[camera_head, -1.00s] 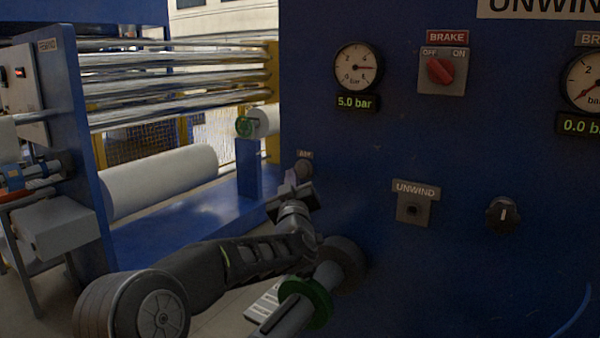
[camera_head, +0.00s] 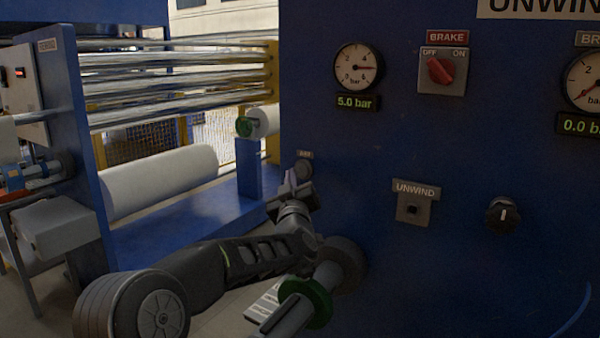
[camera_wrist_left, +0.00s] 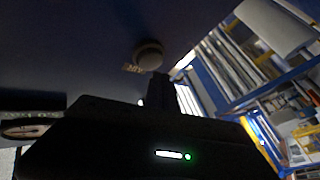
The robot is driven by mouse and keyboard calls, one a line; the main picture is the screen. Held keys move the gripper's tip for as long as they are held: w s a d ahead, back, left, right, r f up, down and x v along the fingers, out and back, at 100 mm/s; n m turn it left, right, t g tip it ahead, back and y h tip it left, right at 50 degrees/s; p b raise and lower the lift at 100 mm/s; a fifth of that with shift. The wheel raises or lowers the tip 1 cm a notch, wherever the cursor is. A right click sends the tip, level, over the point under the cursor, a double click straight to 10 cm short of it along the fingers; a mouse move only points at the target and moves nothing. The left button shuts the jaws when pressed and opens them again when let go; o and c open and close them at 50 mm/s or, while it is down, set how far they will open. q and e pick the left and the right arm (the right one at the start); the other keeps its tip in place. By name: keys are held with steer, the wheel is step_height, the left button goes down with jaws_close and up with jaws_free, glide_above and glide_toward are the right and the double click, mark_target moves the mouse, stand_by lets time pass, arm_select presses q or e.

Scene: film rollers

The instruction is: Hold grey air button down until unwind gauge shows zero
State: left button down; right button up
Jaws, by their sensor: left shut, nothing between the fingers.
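The grey round air button (camera_wrist_left: 149,55) sticks out of the dark blue panel in the left wrist view, beside a small tag. In the head view, a small label (camera_head: 305,154) marks its place, and my gripper largely covers the button. My left gripper (camera_head: 299,182) is shut and empty at the button. Its fingertips (camera_wrist_left: 160,82) lie just below the button in the wrist view; I cannot tell whether they touch it. A round gauge (camera_head: 358,68) has its needle pointing right, and its display (camera_head: 357,102) reads 5.0 bar. My right gripper is not in view.
A shaft with a green collar (camera_head: 319,301) juts out below my wrist.

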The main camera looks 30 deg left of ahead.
arm_select(q)
steer(key=shift+w, duration=0.4)
steer(key=shift+w, duration=0.55)
stand_by(3.5)
steer(key=shift+s+b, duration=0.65)
steer(key=shift+s, duration=0.25)
